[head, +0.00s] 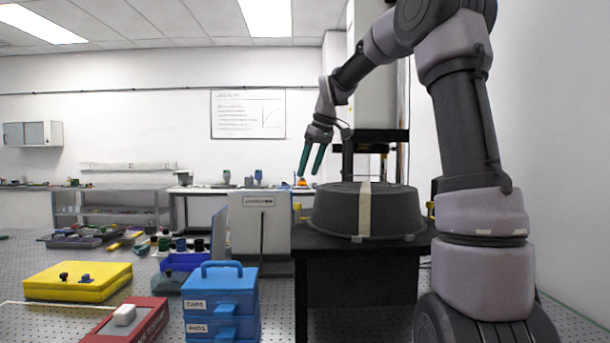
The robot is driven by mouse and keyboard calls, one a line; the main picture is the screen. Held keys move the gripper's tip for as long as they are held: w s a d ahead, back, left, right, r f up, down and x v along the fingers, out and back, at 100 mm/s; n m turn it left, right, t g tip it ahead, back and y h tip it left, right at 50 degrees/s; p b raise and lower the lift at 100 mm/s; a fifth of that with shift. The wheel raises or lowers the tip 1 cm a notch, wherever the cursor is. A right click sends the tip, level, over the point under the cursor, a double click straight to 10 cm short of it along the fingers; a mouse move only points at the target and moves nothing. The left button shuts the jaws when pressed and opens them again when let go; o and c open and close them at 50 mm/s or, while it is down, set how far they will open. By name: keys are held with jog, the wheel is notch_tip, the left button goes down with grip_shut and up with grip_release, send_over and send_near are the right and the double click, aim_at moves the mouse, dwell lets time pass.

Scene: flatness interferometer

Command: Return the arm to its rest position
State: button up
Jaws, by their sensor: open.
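My gripper (311,174) hangs at the end of my arm (460,120), with its two green fingers pointing down and slightly left. The fingers are spread apart, and I see nothing between them. In the picture the fingertips lie just above the left side of a dark round cover (338,207) with a pale strap, which sits on a black stand (345,290). I cannot tell how far the fingers are from the cover in depth. My arm rises at the right, bends at the top and reaches left and down.
A light grey box (277,220) stands left of the cover. Blue stacked cases (222,300) with a handle, a red box (150,318) and a yellow case (78,281) sit on the perforated table at the front left. Shelves and benches (110,203) line the back wall.

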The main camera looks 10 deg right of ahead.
jog(key=s+d+f+m+t, duration=0.1)
jog(key=s+m, duration=0.4)
jog(key=s, duration=1)
jog(key=s+d+f+m+t, duration=0.1)
jog(key=s+m, duration=0.5)
jog(key=s, duration=1)
notch_tip(320, 180, down, 2)
jog(key=shift+d+f+t+h, duration=0.2)
jog(key=shift+d+t+h, duration=0.15)
jog(key=shift+t, duration=0.45)
jog(key=shift+s, duration=0.1)
